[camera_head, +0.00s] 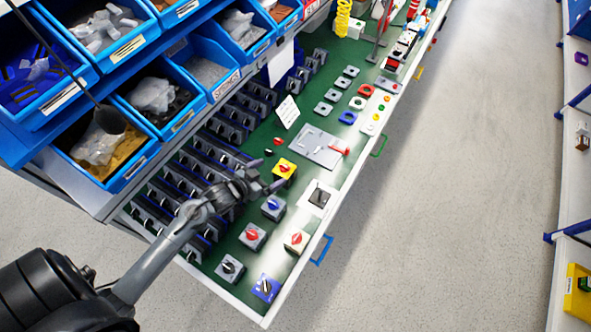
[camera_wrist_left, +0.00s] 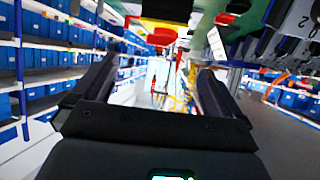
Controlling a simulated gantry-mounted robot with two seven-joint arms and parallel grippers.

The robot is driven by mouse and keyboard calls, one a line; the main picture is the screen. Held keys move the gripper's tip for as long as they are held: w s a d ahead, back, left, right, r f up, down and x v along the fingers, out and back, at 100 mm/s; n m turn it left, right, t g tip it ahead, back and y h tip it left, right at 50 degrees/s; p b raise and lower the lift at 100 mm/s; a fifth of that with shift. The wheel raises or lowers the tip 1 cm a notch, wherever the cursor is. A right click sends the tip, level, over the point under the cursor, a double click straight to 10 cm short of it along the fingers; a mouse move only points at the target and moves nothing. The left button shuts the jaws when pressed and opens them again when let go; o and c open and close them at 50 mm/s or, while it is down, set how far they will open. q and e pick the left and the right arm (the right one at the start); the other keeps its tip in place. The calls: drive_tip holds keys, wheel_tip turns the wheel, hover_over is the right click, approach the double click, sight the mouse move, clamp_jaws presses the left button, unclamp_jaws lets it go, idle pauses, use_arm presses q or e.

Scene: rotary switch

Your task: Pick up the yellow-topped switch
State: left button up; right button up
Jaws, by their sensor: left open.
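The yellow-topped switch (camera_head: 285,168) with a red knob stands on the green bench surface (camera_head: 226,259), in the middle of the head view. My left gripper (camera_head: 270,177) is just beside it, on its lower-left side, and its open fingers point toward the bench's right edge. I cannot tell whether they touch the switch. In the left wrist view my left gripper (camera_wrist_left: 153,85) has its two dark fingers apart with nothing held between them. My right gripper is not in view.
Close by stand a blue-knobbed grey switch (camera_head: 273,207), a red-knobbed grey switch (camera_head: 252,237) and a white switch (camera_head: 296,241). A grey plate with a red handle (camera_head: 320,147) lies beyond. Blue bins (camera_head: 170,100) and rows of dark holders crowd the left. The aisle floor (camera_head: 450,200) is clear.

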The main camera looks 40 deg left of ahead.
sight(283, 168)
use_arm(q)
drive_tip(key=w+f, duration=0.1)
drive_tip(key=w, duration=0.1)
drive_tip(key=w+f+b, duration=0.1)
drive_tip(key=f, duration=0.1)
drive_tip(key=shift+w, duration=0.4)
drive_tip(key=shift+f+b+x, duration=0.15)
drive_tip(key=shift+b+x, duration=0.15)
drive_tip(key=shift+x, duration=1.3)
drive_tip(key=shift+f+b+x, duration=0.15)
drive_tip(key=shift+b+x, duration=0.1)
drive_tip(key=shift+x, duration=1.4)
drive_tip(key=shift+s, duration=0.2)
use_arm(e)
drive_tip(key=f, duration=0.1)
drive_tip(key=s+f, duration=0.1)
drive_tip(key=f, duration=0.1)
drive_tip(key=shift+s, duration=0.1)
use_arm(q)
drive_tip(key=shift+c, duration=0.2)
drive_tip(key=c, duration=1.2)
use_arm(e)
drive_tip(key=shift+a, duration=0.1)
